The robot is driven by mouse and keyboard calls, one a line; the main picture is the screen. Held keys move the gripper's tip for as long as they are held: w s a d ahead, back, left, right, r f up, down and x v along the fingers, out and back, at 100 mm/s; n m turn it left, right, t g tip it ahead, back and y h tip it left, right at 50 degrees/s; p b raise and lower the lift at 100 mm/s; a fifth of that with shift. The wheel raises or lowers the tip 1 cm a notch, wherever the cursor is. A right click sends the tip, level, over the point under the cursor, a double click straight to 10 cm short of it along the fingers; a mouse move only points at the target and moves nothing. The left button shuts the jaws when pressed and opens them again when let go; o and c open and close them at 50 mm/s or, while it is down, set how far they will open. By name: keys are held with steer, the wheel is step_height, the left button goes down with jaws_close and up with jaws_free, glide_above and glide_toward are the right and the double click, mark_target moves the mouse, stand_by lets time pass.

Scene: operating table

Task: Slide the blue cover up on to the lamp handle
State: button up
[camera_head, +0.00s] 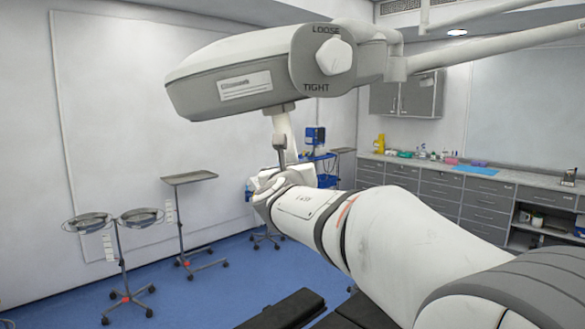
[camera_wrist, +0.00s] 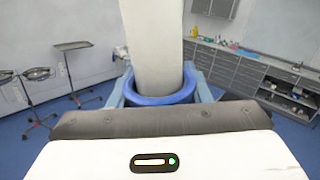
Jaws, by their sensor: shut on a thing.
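The lamp (camera_head: 225,85) hangs at the top of the head view, and its pale handle (camera_head: 282,122) points down from its underside. In the wrist view the handle (camera_wrist: 157,45) is a wide white column. The blue cover (camera_wrist: 160,99) shows as a round rim around the column's lower end; its lower part is hidden behind my wrist. My gripper (camera_wrist: 159,92) has one pale blue finger on each side of the cover and is shut on it.
Grey cabinets with a counter (camera_head: 480,180) line the right wall. Dark padded surfaces (camera_head: 285,310) lie at the bottom. Blue floor is open around the stands.

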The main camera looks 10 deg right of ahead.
steer(key=shift+a+r+p, duration=0.25)
steer(key=shift+r+p, duration=0.7)
steer(key=shift+r, duration=0.3)
steer(key=shift+a+r+p, duration=0.2)
steer(key=shift+r+p, duration=0.75)
steer(key=shift+r, duration=0.25)
steer(key=o, duration=1.3)
steer(key=b+v, duration=0.2)
steer(key=v, duration=0.6)
steer(key=shift+w, duration=0.1)
